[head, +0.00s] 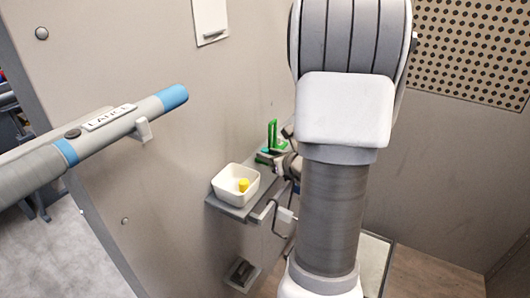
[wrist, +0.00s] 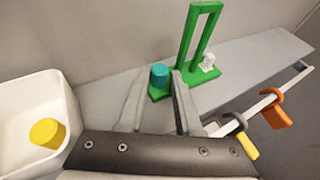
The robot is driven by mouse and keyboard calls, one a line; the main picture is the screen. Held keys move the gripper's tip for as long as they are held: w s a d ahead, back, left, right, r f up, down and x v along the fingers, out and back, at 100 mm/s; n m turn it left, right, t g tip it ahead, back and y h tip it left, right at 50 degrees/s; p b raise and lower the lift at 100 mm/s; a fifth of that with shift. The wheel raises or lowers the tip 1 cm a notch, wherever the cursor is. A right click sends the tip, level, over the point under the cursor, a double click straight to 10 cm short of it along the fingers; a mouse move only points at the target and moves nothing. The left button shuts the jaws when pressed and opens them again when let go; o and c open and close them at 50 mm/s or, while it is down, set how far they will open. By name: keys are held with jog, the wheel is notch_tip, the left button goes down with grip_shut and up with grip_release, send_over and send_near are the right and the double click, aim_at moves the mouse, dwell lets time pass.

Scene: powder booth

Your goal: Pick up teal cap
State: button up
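The teal cap (wrist: 159,77) stands upright on the near left end of the green stand (wrist: 186,40) in the wrist view. My gripper (wrist: 159,84) is open, with one finger to the left and one to the right of the cap in the picture. I cannot tell whether either finger touches it or how far down they reach.
A white bin (wrist: 76,108) with a yellow cap (wrist: 47,133) sits left on the grey shelf (wrist: 252,50). A white piece (wrist: 208,62) stands on the stand's right. Orange (wrist: 277,114) and yellow (wrist: 247,146) items hang at the front rail (wrist: 262,103). A wall rises behind.

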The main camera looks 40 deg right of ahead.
grip_shut()
dwell(0.4)
jog(key=shift+r, duration=0.5)
notch_tip(320, 180, up, 4)
jog(key=shift+f+p, duration=0.1)
jog(key=shift+p, duration=0.8)
jog(key=s+d+r+p, duration=0.2)
jog(key=s+d+r, duration=0.2)
jog(key=d, duration=0.6)
notch_tip(320, 180, up, 2)
jog(key=shift+s+d+r+p, duration=0.1)
jog(key=shift+s+d+p, duration=0.05)
jog(key=shift+d+p, duration=0.2)
jog(key=shift+r, duration=0.1)
